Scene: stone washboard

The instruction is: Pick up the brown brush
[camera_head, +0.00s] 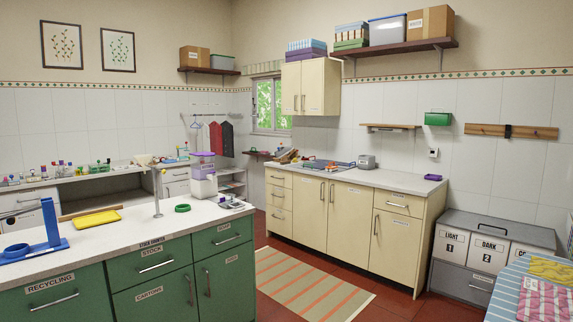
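I cannot make out the brown brush for certain. A small brown item (287,156) lies at the left end of the cream cabinet's worktop (400,182), among other small things, and is too small to identify. Neither of my grippers is in view.
A green cabinet with a white top (120,230) fills the front left. A striped rug (315,286) lies on the red floor before the cream cabinet. Grey laundry bins (463,277) and a blue striped surface (503,300) stand at the right.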

